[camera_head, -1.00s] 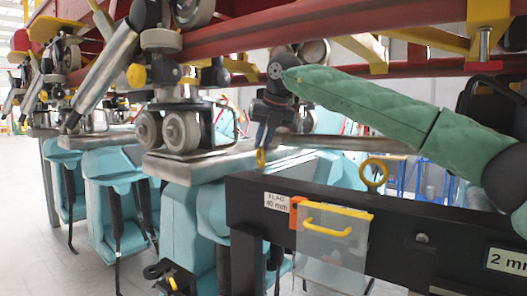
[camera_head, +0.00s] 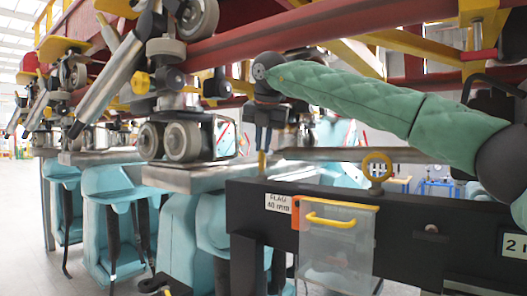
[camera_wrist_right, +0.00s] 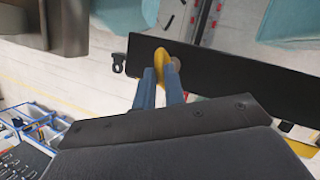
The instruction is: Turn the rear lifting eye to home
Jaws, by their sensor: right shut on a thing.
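A yellow lifting eye (camera_head: 262,164) stands at the left end of the black beam (camera_head: 400,225) in the head view. My right gripper (camera_head: 262,149) reaches down from above and is shut on this eye. In the right wrist view the blue fingers (camera_wrist_right: 160,80) are on either side of the yellow eye (camera_wrist_right: 160,57), hiding part of it. The eye looks narrow, nearly edge-on, in the head view. A second yellow lifting eye (camera_head: 377,166) stands free farther right on the beam, its ring facing the camera. I cannot tell which is the rear one. My left gripper is not in view.
A clear box with a yellow handle (camera_head: 330,221) hangs on the beam's front, beside a "FLAG 40 mm" label (camera_head: 278,203). Red rails (camera_head: 330,28) and wheel assemblies (camera_head: 183,141) are close above and left. Teal seats (camera_head: 110,205) hang at the left.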

